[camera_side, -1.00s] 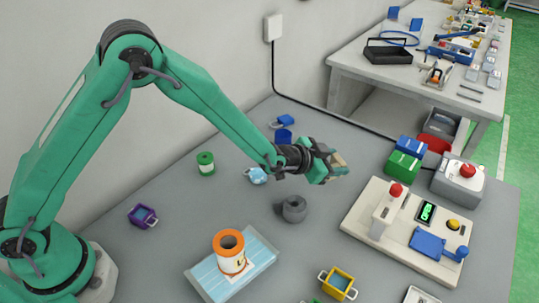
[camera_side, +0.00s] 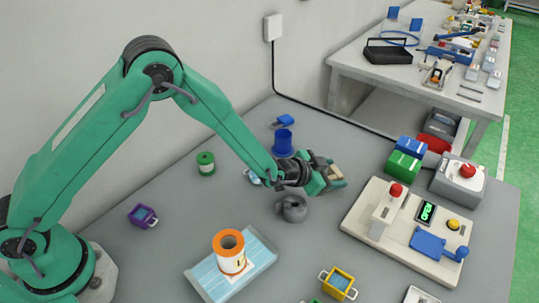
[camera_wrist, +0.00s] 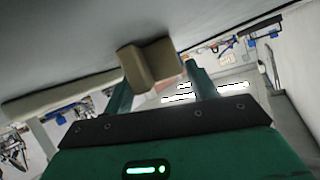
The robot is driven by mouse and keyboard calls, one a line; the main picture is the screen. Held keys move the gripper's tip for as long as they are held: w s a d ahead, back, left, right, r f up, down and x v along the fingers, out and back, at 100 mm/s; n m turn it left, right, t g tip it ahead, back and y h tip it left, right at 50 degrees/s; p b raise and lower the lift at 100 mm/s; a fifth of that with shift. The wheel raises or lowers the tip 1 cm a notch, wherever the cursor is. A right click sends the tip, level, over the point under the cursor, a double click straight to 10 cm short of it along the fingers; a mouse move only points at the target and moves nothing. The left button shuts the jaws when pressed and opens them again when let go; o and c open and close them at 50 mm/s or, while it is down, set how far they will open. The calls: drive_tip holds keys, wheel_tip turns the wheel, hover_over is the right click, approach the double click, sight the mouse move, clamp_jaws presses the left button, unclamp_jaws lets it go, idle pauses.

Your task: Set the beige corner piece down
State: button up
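The beige corner piece (camera_side: 337,172) is at the end of my gripper (camera_side: 328,178) in the side view, partly hidden by the fingers. In the wrist view the beige piece (camera_wrist: 150,64), an L-shaped block, sits between the two green fingers of my gripper (camera_wrist: 160,82). My gripper is shut on it. It is low over the grey table, to the right of the dark grey ring-shaped thing (camera_side: 293,209). I cannot tell whether the piece touches the table.
A white panel (camera_side: 360,222) with a red knob and blue lever is to the right. Green (camera_side: 403,166) and blue (camera_side: 412,146) boxes stand behind it. A blue cup (camera_side: 283,142) is behind my gripper.

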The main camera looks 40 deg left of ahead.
drive_tip(key=shift+o, duration=1)
drive_tip(key=shift+r, duration=0.15)
drive_tip(key=shift+s+a+r, duration=0.1)
drive_tip(key=shift+s, duration=0.1)
drive_tip(key=shift+v, duration=5.7)
drive_tip(key=shift+a+r, duration=0.1)
